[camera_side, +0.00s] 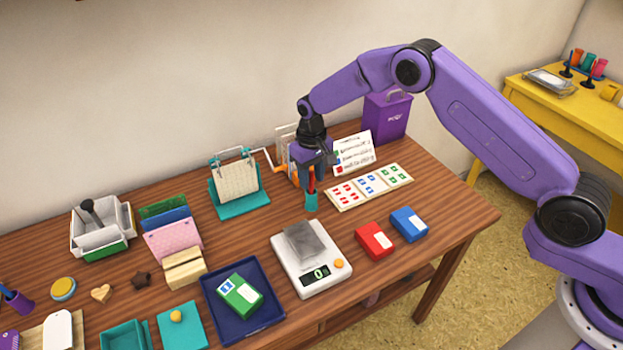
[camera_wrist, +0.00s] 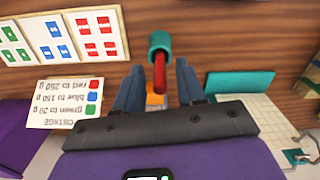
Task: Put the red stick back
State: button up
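The red stick (camera_side: 311,185) stands with its lower end in a small teal cup (camera_side: 311,202) on the table, below my gripper (camera_side: 314,174). In the wrist view the red stick (camera_wrist: 160,72) runs from the mouth of the teal cup (camera_wrist: 159,42) toward the camera. The two fingers of my gripper (camera_wrist: 159,75) are on either side of the stick, with a visible gap to each side. The gripper looks open, around the stick's upper part. The stick's lowest part is hidden inside the cup.
A card with stamped squares (camera_side: 369,187) lies right of the cup, with a postage sign (camera_side: 353,153) behind it. A scale (camera_side: 311,262) and red (camera_side: 375,240) and blue (camera_side: 409,224) boxes are in front. A teal flip-calendar stand (camera_side: 240,203) is to the left.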

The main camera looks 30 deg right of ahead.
notch_tip(320, 180, up, 11)
jog(key=shift+f, duration=0.15)
jog(key=shift+s, duration=0.1)
jog(key=s+d+r+n, duration=0.1)
jog(key=s+r+n, duration=0.3)
jog(key=s, duration=0.5)
jog(key=s+d+r+n, duration=0.1)
jog(key=s+r, duration=0.4)
jog(key=s, duration=0.4)
jog(key=s+d+n, duration=0.3)
jog(key=s+d, duration=0.4)
jog(key=s, duration=0.5)
jog(key=s+d+n, duration=0.2)
jog(key=s+d, duration=0.5)
jog(key=s, duration=0.5)
jog(key=shift+r+n, duration=0.3)
jog(key=shift+n, duration=0.1)
jog(key=shift+d, duration=0.1)
jog(key=shift+c, duration=0.3)
